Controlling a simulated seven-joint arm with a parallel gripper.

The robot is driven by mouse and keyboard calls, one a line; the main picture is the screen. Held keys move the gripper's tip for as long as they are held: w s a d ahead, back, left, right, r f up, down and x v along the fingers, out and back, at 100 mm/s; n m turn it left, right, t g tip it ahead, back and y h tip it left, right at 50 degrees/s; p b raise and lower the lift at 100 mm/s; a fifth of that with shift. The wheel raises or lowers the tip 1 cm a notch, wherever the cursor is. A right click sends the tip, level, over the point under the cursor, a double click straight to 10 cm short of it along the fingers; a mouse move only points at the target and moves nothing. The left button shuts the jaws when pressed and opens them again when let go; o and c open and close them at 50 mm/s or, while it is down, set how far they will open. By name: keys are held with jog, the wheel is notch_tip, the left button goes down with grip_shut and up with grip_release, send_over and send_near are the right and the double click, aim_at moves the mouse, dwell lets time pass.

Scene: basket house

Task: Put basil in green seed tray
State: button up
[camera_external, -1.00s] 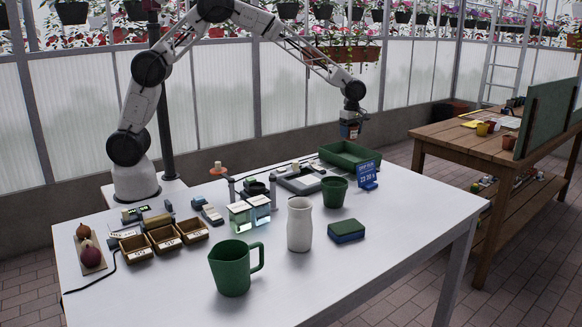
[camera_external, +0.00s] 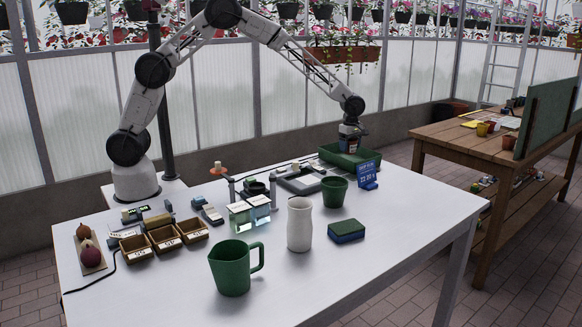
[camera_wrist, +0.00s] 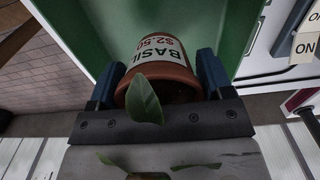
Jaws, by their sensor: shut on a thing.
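The basil is a small terracotta pot with a white label reading "BASIL $2.50" (camera_wrist: 160,68) and a green leaf, seen in the wrist view. My gripper (camera_wrist: 158,85) is shut on the pot, with a blue finger on each side. In the external view my gripper (camera_external: 350,143) is low over the green seed tray (camera_external: 335,158) at the table's far end. The tray also shows in the wrist view behind the pot (camera_wrist: 235,30). I cannot tell whether the pot touches the tray floor.
A blue sign (camera_external: 367,174) stands in front of the tray's right end. A green cup (camera_external: 334,192) and a grey scale-like device (camera_external: 299,182) are near the tray. A white vase (camera_external: 299,225), a green pitcher (camera_external: 232,268) and a sponge (camera_external: 346,231) stand further forward.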

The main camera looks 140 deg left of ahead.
aim_at(349, 153)
jog(key=shift+f, duration=1.8)
jog(key=shift+f, duration=0.15)
jog(key=o, duration=1)
jog(key=shift+r, duration=0.2)
jog(key=shift+r, duration=5.95)
